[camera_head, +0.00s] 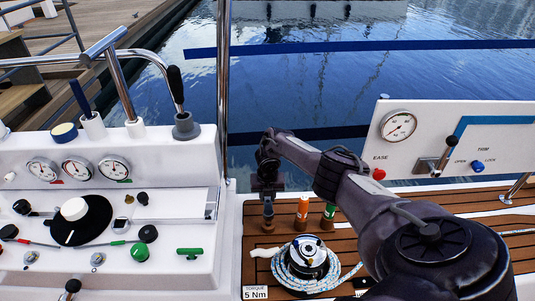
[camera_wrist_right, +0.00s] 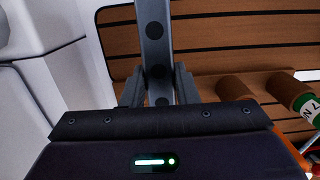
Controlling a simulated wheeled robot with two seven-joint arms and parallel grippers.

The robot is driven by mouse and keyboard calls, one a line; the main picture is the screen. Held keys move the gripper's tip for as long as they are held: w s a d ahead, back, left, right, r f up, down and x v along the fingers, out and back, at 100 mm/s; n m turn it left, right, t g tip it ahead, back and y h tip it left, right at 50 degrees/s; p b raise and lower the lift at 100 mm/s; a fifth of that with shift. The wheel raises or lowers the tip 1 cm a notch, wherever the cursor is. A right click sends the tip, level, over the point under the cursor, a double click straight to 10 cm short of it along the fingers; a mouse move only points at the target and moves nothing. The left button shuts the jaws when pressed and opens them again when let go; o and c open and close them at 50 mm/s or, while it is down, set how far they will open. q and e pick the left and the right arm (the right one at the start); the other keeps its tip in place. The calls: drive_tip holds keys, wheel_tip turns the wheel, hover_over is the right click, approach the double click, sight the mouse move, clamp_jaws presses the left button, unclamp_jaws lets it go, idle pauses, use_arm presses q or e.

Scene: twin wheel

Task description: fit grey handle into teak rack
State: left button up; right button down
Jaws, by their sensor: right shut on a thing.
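My right gripper (camera_head: 268,186) is shut on the grey handle, low over the left side of the teak deck. In the right wrist view, the handle (camera_wrist_right: 156,45) is a grey bar with dark round spots, between the two fingers (camera_wrist_right: 157,88). The teak rack shows as brown round holders below and beside the gripper (camera_head: 268,225); two also show in the right wrist view (camera_wrist_right: 236,86). An orange handle (camera_head: 303,208) and a green handle (camera_head: 328,212) stand upright in the other holders. Whether the grey handle's lower end is inside the left holder, I cannot tell. My left gripper is not in view.
A winch with coiled blue-white rope (camera_head: 306,262) stands just in front of the rack. A white console (camera_head: 150,180) with gauges and levers is at the left, a steel post (camera_head: 223,90) beside it. A white panel (camera_head: 440,150) stands at the right. Water lies beyond.

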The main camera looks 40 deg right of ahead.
idle(0.4)
drive_tip(key=shift+d+f+b, duration=0.1)
drive_tip(key=shift+f+b, duration=0.15)
drive_tip(key=shift+b, duration=0.3)
idle(0.5)
